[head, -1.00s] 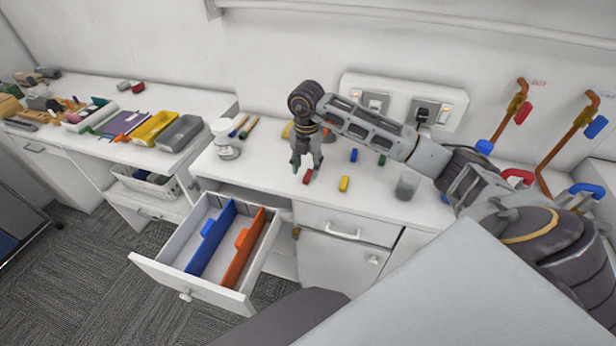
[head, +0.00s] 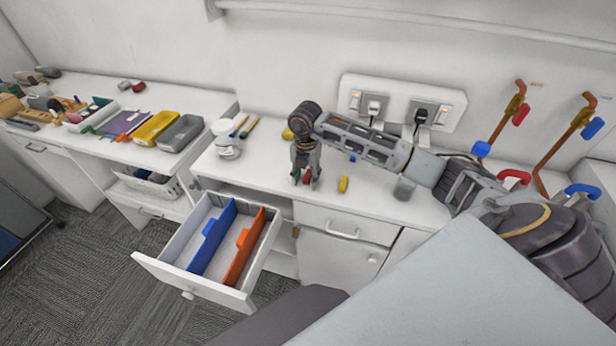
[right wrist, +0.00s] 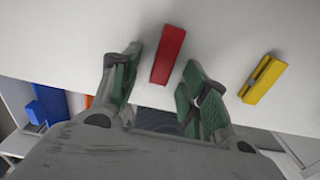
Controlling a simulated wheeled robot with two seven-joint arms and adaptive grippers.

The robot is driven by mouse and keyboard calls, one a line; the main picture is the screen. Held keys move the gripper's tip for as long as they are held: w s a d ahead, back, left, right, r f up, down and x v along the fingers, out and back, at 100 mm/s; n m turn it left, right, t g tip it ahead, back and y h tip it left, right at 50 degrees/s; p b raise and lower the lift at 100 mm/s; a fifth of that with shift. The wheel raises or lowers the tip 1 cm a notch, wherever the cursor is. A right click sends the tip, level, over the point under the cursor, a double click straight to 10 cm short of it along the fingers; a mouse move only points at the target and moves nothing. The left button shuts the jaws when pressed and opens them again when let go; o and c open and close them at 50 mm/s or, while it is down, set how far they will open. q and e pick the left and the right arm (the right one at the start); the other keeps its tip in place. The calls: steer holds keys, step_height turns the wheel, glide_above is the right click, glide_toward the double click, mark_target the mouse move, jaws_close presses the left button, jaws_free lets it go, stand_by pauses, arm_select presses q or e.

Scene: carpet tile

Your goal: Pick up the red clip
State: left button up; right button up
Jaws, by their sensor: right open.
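The red clip (right wrist: 168,55) lies on the white counter (head: 262,172). In the right wrist view it sits between and slightly beyond the two green-padded fingertips, with a gap on both sides. In the head view the red clip (head: 307,177) shows only partly, between the fingers. My right gripper (head: 305,182) points down at the counter, open and around the clip; it also shows in the right wrist view (right wrist: 160,75). A yellow clip (right wrist: 264,79) lies to the right, apart from the gripper. My left gripper is not in view.
A drawer (head: 165,262) stands open below the counter, with a blue divider (head: 213,238) and an orange divider (head: 243,247). Sockets (head: 375,105) are on the wall behind.

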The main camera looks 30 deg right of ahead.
mark_target(306, 179)
steer(key=shift+c, duration=0.4)
steer(key=c, duration=0.7)
steer(key=shift+c, duration=0.2)
steer(key=shift+r, duration=0.1)
step_height(306, 179, up, 10)
steer(key=b, duration=0.1)
steer(key=shift+b, duration=0.3)
